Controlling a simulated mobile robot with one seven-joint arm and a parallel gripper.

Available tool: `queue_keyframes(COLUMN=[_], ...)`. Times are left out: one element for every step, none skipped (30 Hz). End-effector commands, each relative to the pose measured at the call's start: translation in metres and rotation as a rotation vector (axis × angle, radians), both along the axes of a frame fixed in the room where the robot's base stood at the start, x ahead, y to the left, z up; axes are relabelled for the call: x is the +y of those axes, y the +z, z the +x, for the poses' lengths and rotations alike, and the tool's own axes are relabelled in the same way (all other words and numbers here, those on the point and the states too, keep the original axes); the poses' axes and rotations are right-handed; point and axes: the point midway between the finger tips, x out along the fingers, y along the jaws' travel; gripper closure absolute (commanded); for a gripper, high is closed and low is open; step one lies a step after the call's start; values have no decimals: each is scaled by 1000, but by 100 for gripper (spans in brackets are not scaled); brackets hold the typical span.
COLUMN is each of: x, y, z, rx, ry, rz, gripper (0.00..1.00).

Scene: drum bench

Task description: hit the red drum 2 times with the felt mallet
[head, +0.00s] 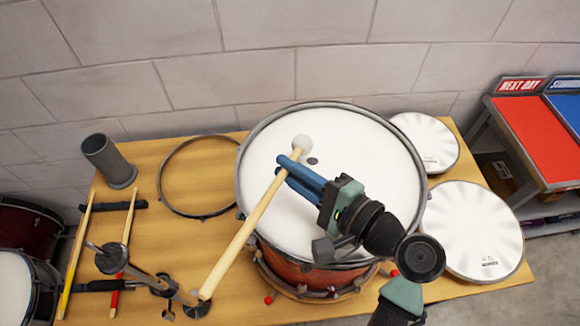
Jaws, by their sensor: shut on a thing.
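The red drum (328,270) stands on the bench in the middle of the head view, with a wide white head (380,150) and a grey rim. My gripper (286,168) is over the drum head, its blue fingers shut on the felt mallet (240,235). The mallet has a pale wooden handle running down to the left and a white felt ball (302,143) at its upper end. The ball shows over the drum head; I cannot tell whether it touches. My gripper and arm hide part of the head and the drum's right side.
Two white pads (472,232) (425,140) lie right of the drum. A hoop (166,193), a grey cup (110,162), drumsticks (80,245) and metal stand parts (112,257) are on the left of the bench (150,220). Red and blue trays (540,135) stand at far right.

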Motion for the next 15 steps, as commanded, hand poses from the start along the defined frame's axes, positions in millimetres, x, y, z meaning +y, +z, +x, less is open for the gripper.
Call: queue_keyframes(x=[0,0,0,0,0,0,0,0,0,0,0,0,0,0,0], y=[1,1,2,2,2,1,0,-3,-8,-13,-20,-28,-35,-41,-47], z=[0,0,0,0,0,0,0,0,0,0,0,0,0,0,0], rx=[-1,-1,-1,-1,-1,-1,-1,-1,1,1,2,2,2,1,0], ry=[0,0,0,0,0,0,0,0,0,0,0,0,0,-1,-1], rz=[0,0,0,0,0,0,1,1,1,1,1,1,1,2,1], gripper=[100,100,100,100,100,100,100,100,100,100,100,100,100,100,100])
